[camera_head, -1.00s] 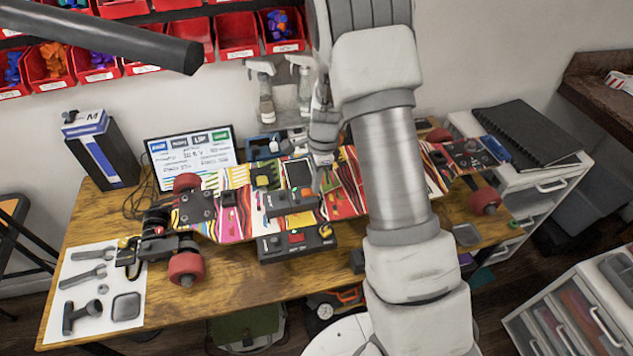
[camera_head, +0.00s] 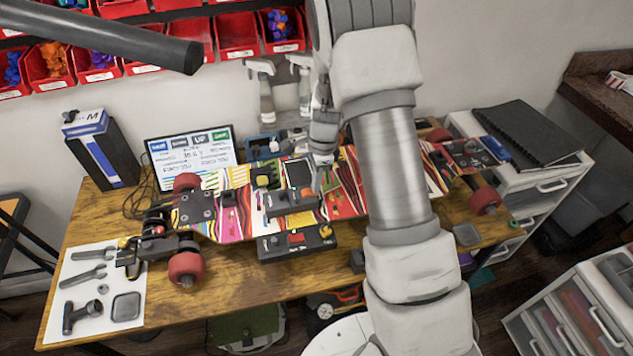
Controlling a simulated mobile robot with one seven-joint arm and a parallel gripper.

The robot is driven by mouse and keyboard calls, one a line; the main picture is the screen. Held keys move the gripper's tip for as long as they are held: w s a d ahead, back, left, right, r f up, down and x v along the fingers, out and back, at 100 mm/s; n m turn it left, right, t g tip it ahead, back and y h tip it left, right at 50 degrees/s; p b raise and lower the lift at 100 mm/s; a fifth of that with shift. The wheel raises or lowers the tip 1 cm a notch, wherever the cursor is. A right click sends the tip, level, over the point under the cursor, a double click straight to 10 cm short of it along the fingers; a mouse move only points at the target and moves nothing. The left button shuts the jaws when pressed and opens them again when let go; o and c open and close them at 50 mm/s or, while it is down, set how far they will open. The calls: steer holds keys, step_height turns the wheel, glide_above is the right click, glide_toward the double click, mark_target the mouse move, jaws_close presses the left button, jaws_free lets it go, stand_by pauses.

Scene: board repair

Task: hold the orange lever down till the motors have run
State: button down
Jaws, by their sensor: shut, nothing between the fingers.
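The electric skateboard (camera_head: 340,190) with a striped, colourful deck lies across the wooden bench. A dark module (camera_head: 290,201) sits on its middle, and a small orange lever (camera_head: 307,192) shows at the module's right end. My gripper (camera_head: 317,187) is shut and points down at the lever, very close to its right side. I cannot tell whether they touch or how far the lever is pressed. A black control box (camera_head: 297,244) with a red part on top sits in front of the module. Red wheels (camera_head: 186,267) show at both ends.
A screen (camera_head: 193,157) with text stands behind the board, left of two spray bottles (camera_head: 262,95). A white mat (camera_head: 97,290) with tools lies at the bench's front left. My arm hides part of the board's right half.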

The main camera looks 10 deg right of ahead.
steer(key=shift+s+a+f, duration=0.1)
steer(key=shift+s+a, duration=0.15)
steer(key=shift+a, duration=0.2)
stand_by(0.4)
steer(key=shift+w+a+r+p, duration=0.1)
steer(key=shift+a+r+p, duration=0.25)
steer(key=shift+a, duration=0.2)
steer(key=shift+w+d, duration=0.1)
steer(key=shift+d+r+p, duration=0.1)
steer(key=shift+r+p, duration=0.2)
steer(key=shift+r, duration=0.1)
step_height(320, 180, up, 13)
steer(key=d+p, duration=0.1)
steer(key=shift+d, duration=0.35)
stand_by(0.9)
